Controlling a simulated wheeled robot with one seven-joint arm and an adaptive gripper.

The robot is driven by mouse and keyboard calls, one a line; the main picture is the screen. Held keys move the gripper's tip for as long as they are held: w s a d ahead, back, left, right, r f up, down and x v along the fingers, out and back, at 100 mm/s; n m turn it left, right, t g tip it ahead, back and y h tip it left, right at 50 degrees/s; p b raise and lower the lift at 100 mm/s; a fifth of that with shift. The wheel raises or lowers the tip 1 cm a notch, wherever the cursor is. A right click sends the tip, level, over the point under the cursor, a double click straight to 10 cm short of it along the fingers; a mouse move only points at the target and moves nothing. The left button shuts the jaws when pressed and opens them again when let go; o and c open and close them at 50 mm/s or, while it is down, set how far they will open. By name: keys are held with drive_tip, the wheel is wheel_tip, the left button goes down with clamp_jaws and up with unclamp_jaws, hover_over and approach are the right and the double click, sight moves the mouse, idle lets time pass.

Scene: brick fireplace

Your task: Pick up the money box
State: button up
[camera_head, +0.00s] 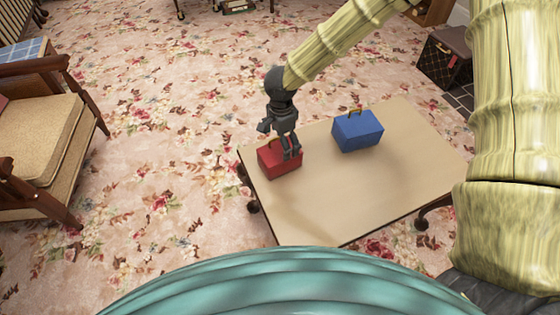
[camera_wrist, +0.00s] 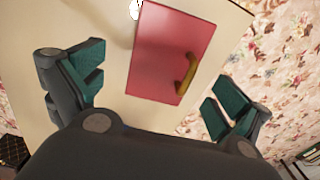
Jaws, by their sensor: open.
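Two box-shaped cases with handles on top stand on a low beige table (camera_head: 330,205); I cannot tell from their looks which is the money box. The red box (camera_head: 280,161) is near the table's left corner, and the blue box (camera_head: 358,131) is near its far edge. My gripper (camera_head: 291,155) is at the red box, over its top in the head view, hiding part of it. In the wrist view the red box (camera_wrist: 165,55), with its brass-coloured handle (camera_wrist: 187,72), lies beyond and between the open fingers of my gripper (camera_wrist: 158,98). The fingers hold nothing.
A wooden armchair (camera_head: 40,140) with tan cushions stands at the left. A dark brown case (camera_head: 446,55) sits on the floor at the upper right. The table's middle and front are bare. Flowered carpet (camera_head: 150,120) surrounds the table.

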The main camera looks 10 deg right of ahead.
sight(280, 150)
drive_tip(key=f, duration=0.2)
drive_tip(key=f+b, duration=0.1)
drive_tip(key=f, duration=0.5)
drive_tip(key=shift+w+a, duration=0.1)
drive_tip(key=shift+w, duration=0.2)
drive_tip(key=shift+c, duration=0.2)
drive_tip(key=c, duration=1)
drive_tip(key=shift+c, duration=0.6)
drive_tip(key=shift+r, duration=0.2)
